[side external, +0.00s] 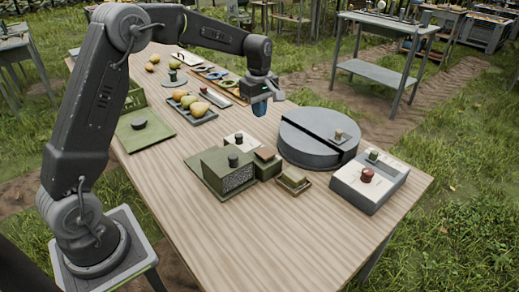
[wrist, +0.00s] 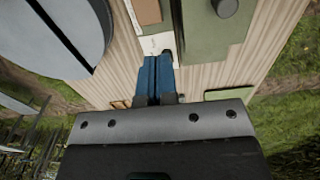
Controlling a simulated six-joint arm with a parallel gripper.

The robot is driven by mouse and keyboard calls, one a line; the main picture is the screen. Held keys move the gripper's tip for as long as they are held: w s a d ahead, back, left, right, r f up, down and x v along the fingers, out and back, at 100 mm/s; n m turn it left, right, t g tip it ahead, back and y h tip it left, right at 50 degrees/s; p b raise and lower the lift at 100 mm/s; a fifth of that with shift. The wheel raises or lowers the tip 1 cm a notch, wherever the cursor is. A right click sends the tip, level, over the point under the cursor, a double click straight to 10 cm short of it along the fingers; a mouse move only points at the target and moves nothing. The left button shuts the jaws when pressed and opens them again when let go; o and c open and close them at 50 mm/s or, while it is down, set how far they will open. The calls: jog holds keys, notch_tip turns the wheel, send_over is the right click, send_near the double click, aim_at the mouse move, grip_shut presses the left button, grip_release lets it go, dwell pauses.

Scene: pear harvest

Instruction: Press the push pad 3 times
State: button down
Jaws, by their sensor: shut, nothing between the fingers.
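My gripper (side external: 261,108) has blue fingers, shut and empty, pointing down above the table behind the green blocks. In the wrist view the fingers (wrist: 155,66) lie side by side over the near end of a white plate (wrist: 150,42). A brown-topped pad on a green block (side external: 267,156) stands in the middle of the table; its brown top (wrist: 146,11) shows at the wrist view's top edge, apart from my fingers. A tan block on a small tray (side external: 293,179) sits in front of it. I cannot tell for certain which one is the push pad.
A grey round disc (side external: 305,140) and a light box with red and green knobs (side external: 369,183) stand right. A green box with a dark knob (side external: 228,176) is left of the pad. Pears on a tray (side external: 199,113) lie behind left. The table's front (side external: 270,245) is clear.

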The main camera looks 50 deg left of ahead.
jog(key=shift+w+a+f, duration=0.15)
jog(key=shift+w+f, duration=0.05)
jog(key=shift+f, duration=0.05)
send_near(259, 161)
jog(key=f, duration=0.5)
jog(key=shift+w+a+f, duration=0.1)
jog(key=shift+w+f, duration=0.1)
dwell(0.4)
jog(key=shift+s+f, duration=0.15)
jog(key=shift+f, duration=1.2)
jog(key=shift+r, duration=0.15)
notch_tip(259, 161, up, 15)
jog(key=shift+w, duration=0.25)
